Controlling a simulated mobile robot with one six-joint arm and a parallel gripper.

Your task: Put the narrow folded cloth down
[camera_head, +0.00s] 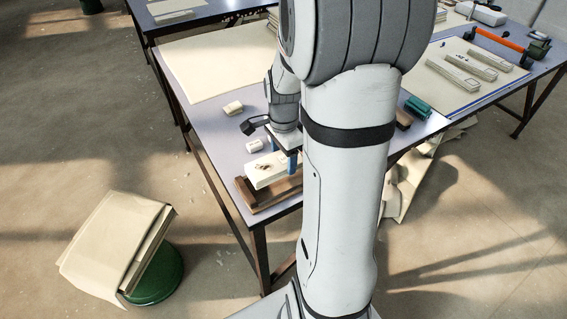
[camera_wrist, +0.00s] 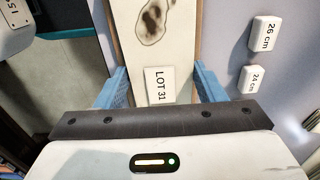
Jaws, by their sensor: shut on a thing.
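The narrow folded cloth (camera_head: 262,178) is cream-coloured with a dark brown stain. It is in the head view at the near corner of the table, over a brown wooden tray (camera_head: 262,203). I cannot tell whether the cloth rests on the tray or hangs just above it. In the wrist view the cloth (camera_wrist: 138,54) runs away between the blue fingers, with a "LOT 31" label near them. My gripper (camera_head: 284,157) is shut on the cloth; it also shows in the wrist view (camera_wrist: 162,86). My arm hides part of the tray and table.
Small white blocks marked 26 cm (camera_wrist: 264,33) and 24 cm (camera_wrist: 248,79) lie right of the cloth. A large pale sheet (camera_head: 215,65) covers the table's back left. Several folded strips (camera_head: 475,65) lie at right. A stool with draped cloth (camera_head: 115,240) stands on the floor.

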